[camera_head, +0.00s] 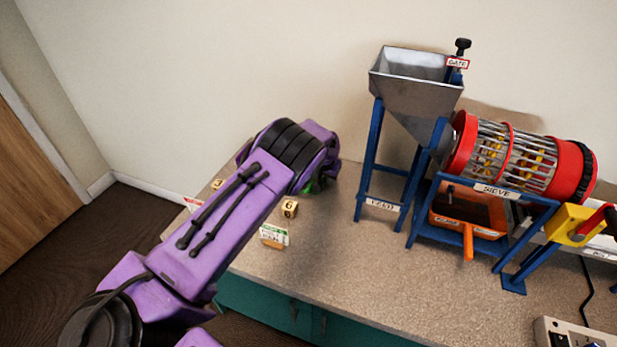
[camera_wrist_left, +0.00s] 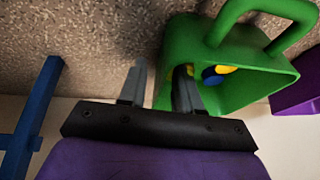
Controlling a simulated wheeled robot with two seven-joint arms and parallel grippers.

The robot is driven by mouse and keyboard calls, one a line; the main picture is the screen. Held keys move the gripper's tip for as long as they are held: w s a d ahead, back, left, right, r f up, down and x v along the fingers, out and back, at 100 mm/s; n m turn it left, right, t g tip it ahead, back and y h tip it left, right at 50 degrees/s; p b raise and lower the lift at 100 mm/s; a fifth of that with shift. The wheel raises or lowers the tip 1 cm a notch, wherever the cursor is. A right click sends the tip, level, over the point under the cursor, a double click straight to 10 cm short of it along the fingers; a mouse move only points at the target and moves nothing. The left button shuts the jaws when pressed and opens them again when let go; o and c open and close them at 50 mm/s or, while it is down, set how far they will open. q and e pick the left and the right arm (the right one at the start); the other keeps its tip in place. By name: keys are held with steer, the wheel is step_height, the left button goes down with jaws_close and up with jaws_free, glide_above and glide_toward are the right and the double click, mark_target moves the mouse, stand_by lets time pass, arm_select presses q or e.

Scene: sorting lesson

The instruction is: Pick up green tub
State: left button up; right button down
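The green tub (camera_wrist_left: 230,50) with a loop handle fills the upper right of the left wrist view. Blue and yellow pieces show inside it. In the head view only a sliver of the green tub (camera_head: 313,187) shows below my wrist. My left gripper (camera_wrist_left: 160,78) has its fingers apart. One finger reaches inside the tub's opening and the other is outside, with the tub's wall between them. A gap shows between the outer finger and the wall. My right gripper is in neither view.
A blue-legged hopper (camera_head: 416,85) and a red-ended sieve drum (camera_head: 510,155) stand to the right. A dice-like block (camera_head: 289,208) and a small label stand (camera_head: 273,236) are near my forearm. A purple object (camera_wrist_left: 298,96) is beside the tub. The counter's front (camera_head: 400,290) is clear.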

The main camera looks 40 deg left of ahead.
arm_select(q)
steer(key=shift+f, duration=0.25)
stand_by(0.4)
jaws_close()
